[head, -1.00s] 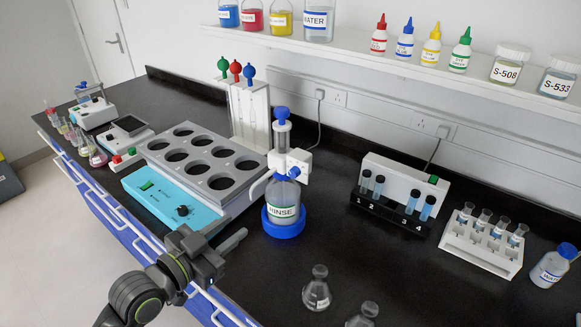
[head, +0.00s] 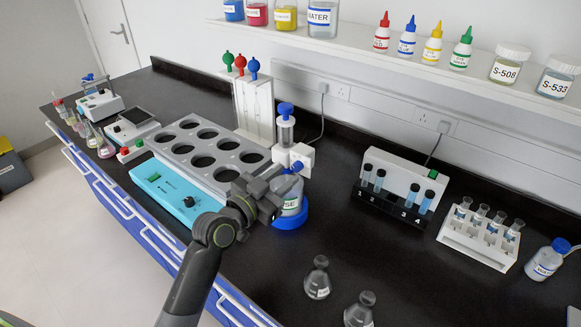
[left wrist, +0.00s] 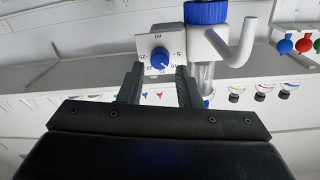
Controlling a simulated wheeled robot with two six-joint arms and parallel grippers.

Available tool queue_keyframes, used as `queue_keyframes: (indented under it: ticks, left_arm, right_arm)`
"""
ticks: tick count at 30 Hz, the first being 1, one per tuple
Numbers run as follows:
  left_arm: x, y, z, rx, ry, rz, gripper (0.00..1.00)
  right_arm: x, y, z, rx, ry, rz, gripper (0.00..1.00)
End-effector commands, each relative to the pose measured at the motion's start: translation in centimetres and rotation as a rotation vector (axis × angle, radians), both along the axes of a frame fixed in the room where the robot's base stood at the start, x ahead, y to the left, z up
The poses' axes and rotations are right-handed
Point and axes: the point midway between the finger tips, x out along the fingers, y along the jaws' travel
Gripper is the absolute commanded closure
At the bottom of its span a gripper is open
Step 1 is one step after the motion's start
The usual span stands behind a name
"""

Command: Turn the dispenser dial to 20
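The dispenser stands on a rinse bottle (head: 293,203) in a blue base, with a blue-capped syringe top (head: 285,109). Its white block (left wrist: 172,42) carries a blue dial (left wrist: 158,58) with printed numbers and "ml" around it; the dial also shows as a small blue knob in the head view (head: 297,166). The dial's pointer setting is too small to read surely. My left gripper (head: 272,184) is in front of the bottle. In the left wrist view its fingers (left wrist: 159,80) are apart, with the dial ahead between them, apparently untouched. My right gripper is in neither view.
A grey rack (head: 208,142) with round holes and a blue control panel (head: 172,192) are left of the bottle. Two small flasks (head: 317,280) stand nearer the front. A black tube stand (head: 392,207) is to the right. Bare black bench lies between.

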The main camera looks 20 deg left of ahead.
Motion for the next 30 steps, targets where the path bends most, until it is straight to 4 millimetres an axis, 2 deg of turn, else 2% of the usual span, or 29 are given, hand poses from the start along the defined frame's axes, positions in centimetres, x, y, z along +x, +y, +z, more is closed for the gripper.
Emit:
queue_keyframes:
  ticks: [6, 18, 19, 26, 30]
  left_arm:
    - [2.3, -0.9, 0.1, -0.002, 0.000, 0.000, 0.69]
    - [2.9, -1.2, 0.0, 0.000, 0.000, 0.000, 0.69]
    - [2.9, -1.2, 0.0, 0.000, 0.000, 0.000, 0.70]
    - [2.9, -1.2, 0.0, 0.000, 0.000, 0.000, 1.00]
    - [2.9, -1.2, -0.1, 0.004, -0.002, 0.000, 1.00]
  right_arm:
    - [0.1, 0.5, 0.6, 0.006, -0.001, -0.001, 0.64]
    - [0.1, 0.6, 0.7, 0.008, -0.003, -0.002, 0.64]
    - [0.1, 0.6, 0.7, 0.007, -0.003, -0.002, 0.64]
    - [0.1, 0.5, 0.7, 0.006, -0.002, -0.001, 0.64]
    - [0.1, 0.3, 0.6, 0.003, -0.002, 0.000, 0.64]
